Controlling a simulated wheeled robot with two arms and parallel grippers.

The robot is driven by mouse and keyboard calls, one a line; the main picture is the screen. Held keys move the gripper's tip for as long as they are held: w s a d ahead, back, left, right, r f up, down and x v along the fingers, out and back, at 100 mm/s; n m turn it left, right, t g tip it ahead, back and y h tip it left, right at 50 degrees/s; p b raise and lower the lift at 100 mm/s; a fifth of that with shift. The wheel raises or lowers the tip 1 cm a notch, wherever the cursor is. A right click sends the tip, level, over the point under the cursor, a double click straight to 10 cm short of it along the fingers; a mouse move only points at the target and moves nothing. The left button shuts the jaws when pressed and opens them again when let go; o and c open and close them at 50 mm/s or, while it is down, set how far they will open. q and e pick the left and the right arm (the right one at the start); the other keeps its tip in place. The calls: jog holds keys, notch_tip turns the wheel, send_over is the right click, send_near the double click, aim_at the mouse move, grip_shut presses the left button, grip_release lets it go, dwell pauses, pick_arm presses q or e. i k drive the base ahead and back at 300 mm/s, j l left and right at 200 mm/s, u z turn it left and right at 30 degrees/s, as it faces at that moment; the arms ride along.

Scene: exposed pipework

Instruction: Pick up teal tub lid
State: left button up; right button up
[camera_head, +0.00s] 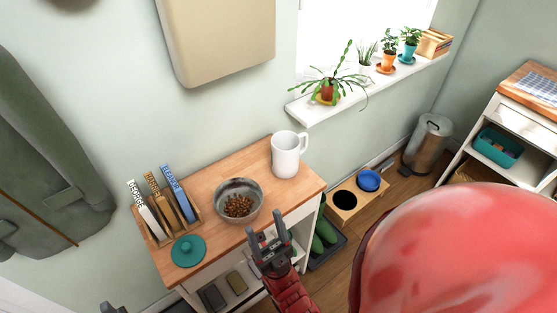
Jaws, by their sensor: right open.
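The teal tub lid (188,251) is a round disc with a raised knob. It lies on the front left part of the wooden top of a small cabinet (221,182), in front of the book rack. My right gripper (267,230) is open with nothing between its fingers. It is over the front edge of the cabinet, to the right of the lid and apart from it. Only a small dark tip at the bottom left edge shows of what looks like my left gripper (111,308); its jaws cannot be made out.
A metal bowl of brown pieces (238,202) stands between the lid and a white mug (287,155). A rack of upright books (162,207) stands behind the lid. A wooden feeder with a blue bowl (368,181) is on the floor. Potted plants line the sill (370,89).

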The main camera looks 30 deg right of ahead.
aim_at(189, 251)
jog(key=k+j+z, duration=0.2)
jog(key=k+j, duration=0.2)
jog(key=k+j+z, duration=0.25)
jog(key=k, duration=0.25)
jog(key=i+j, duration=0.1)
jog(key=i, duration=0.25)
